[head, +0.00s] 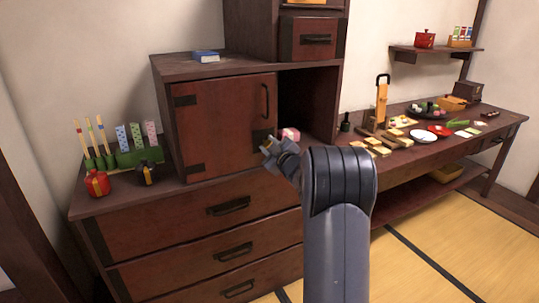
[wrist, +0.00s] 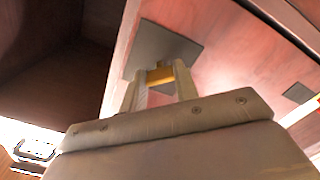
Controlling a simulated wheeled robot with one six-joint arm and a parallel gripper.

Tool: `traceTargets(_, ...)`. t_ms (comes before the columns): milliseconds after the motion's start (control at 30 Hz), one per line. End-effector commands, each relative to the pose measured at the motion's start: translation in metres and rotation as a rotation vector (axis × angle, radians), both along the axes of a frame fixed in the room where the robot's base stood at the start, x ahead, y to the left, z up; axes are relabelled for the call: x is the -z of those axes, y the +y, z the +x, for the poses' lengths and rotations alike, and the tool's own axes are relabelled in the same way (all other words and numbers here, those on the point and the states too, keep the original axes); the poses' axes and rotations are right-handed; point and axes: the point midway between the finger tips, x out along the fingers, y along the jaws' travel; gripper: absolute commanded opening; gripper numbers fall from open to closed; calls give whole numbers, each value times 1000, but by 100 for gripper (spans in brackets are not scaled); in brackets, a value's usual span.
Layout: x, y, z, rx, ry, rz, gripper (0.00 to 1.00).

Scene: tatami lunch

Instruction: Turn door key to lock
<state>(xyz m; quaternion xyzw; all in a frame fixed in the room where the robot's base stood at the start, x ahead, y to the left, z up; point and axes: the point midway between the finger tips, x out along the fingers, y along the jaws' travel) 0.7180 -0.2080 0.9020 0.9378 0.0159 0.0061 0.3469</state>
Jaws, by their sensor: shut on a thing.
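The cabinet door (head: 222,122) is dark red wood with black metal corner plates and a black handle (head: 265,101) near its right edge. A dark lock plate (head: 261,137) sits low on the door's right side; it also shows in the wrist view (wrist: 162,48). My gripper (head: 268,147) is at this plate. In the wrist view its two fingers (wrist: 160,88) are shut on a small brass-yellow key (wrist: 160,75) in front of the plate. How deep the key sits in the lock is hidden by the fingers.
A blue book (head: 206,56) lies on top. A low table (head: 400,155) with food extends right.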

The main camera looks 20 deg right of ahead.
Motion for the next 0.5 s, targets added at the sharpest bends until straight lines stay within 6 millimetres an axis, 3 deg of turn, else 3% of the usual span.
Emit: traceTargets(500,4,0,0,0,-18,-489,6)
